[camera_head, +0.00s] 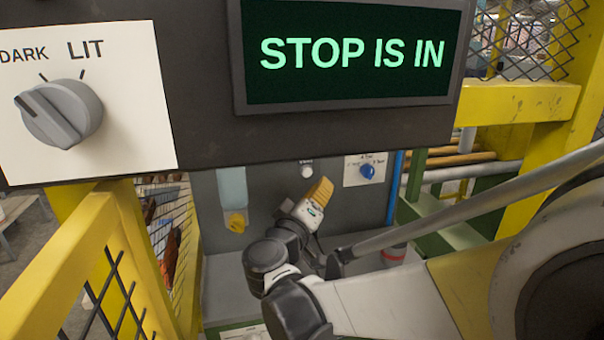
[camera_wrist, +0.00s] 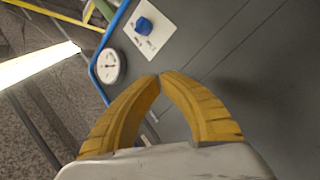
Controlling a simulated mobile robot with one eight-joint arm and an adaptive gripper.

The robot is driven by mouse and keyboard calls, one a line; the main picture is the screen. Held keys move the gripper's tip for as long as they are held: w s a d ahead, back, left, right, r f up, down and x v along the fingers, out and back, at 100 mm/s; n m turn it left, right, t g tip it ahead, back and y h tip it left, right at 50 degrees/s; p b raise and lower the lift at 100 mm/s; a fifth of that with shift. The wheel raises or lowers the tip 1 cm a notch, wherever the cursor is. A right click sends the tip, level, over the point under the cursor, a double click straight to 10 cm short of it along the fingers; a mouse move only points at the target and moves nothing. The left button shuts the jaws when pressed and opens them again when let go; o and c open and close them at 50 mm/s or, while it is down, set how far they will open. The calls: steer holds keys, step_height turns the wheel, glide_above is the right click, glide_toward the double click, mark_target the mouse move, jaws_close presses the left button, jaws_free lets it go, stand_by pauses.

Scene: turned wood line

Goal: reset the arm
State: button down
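My gripper (camera_head: 322,190) has yellow fingers and is raised in front of the grey panel (camera_head: 262,195), below the dark display housing. In the wrist view the two fingertips of my gripper (camera_wrist: 160,76) come together with nothing seen between them. In the head view my arm reaches in from the lower right and bends at dark joints. The fingers look apart from the blue knob (camera_head: 367,171), which sits on a white plate to their right. The knob also shows in the wrist view (camera_wrist: 144,26), beyond the fingertips.
A screen (camera_head: 355,54) reads "STOP IS IN". A grey selector (camera_head: 62,113) sits on a DARK/LIT plate. Yellow mesh guards (camera_head: 75,265) stand at left and upper right. A small white button (camera_head: 306,172) is close to the fingers. A round gauge (camera_wrist: 110,66) lies near a blue pipe.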

steer(key=s+d+f+m+g+y, duration=0.1)
steer(key=s+d+f+m+g, duration=0.1)
steer(key=s+d+f+g, duration=0.35)
steer(key=s+d+f+m+g+y, duration=0.1)
steer(key=s+d+f+g, duration=0.1)
steer(key=s+d, duration=0.55)
steer(key=s+f+m+g+y, duration=0.1)
steer(key=s+f+y, duration=0.2)
steer(key=s, duration=0.4)
steer(key=s+a+f+m+g+y, duration=0.1)
steer(key=s+f+y, duration=0.2)
steer(key=s, duration=0.3)
steer(key=shift+s+a+f, duration=0.15)
steer(key=shift+s, duration=0.25)
